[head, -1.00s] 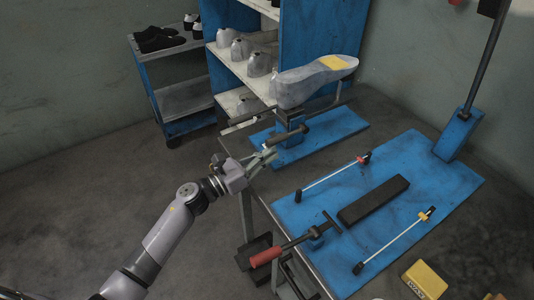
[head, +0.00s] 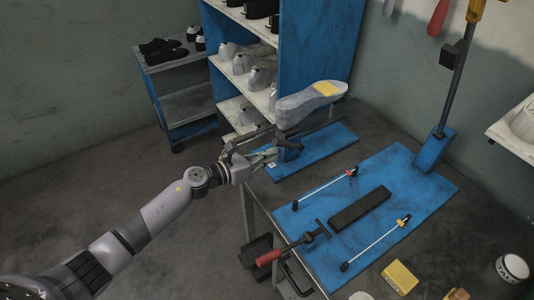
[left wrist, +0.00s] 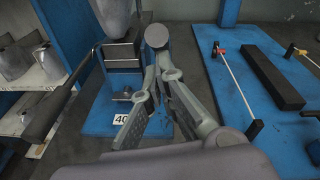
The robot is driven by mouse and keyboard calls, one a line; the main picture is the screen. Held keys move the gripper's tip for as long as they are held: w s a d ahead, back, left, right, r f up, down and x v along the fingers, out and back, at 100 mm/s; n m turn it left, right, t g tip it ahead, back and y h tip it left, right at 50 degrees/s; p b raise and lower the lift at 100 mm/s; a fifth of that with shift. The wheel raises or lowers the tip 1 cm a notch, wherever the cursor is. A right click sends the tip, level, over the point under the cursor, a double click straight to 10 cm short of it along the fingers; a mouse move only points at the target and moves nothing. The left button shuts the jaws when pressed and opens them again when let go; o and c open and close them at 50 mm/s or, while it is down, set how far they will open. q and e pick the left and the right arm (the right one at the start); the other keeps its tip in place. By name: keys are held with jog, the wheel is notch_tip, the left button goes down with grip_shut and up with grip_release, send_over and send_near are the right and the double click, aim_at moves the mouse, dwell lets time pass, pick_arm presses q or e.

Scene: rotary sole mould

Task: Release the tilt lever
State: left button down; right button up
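The sole mould stand carries a grey shoe last (head: 311,101) with a yellow patch on its sole. In the left wrist view, a long dark-handled lever (left wrist: 46,106) reaches out on the left of the stand. A round dark bar end (left wrist: 157,37) points towards the camera just beyond my fingers. I cannot tell for sure which of these is the tilt lever. My left gripper (head: 270,157) is beside the stand at the table's edge. My right gripper is out of view.
The stand's blue base plate (head: 336,139) lies on the table. A shelf of lasts (head: 236,64) stands behind.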

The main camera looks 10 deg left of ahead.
aim_at(272, 143)
pick_arm(q)
jog(key=r, duration=0.1)
jog(key=r+p, duration=0.1)
jog(key=w+d+r, duration=0.1)
jog(key=r, duration=0.1)
jog(key=shift+w+r+p, duration=0.1)
jog(key=shift+p, duration=0.25)
jog(key=shift+w+d+r+p, duration=0.35)
jog(key=shift+w+d+r, duration=0.1)
jog(key=shift+r, duration=0.15)
jog(key=shift+w+d+r+p, duration=0.35)
jog(key=shift+d+r, duration=0.05)
jog(key=shift+r, duration=0.3)
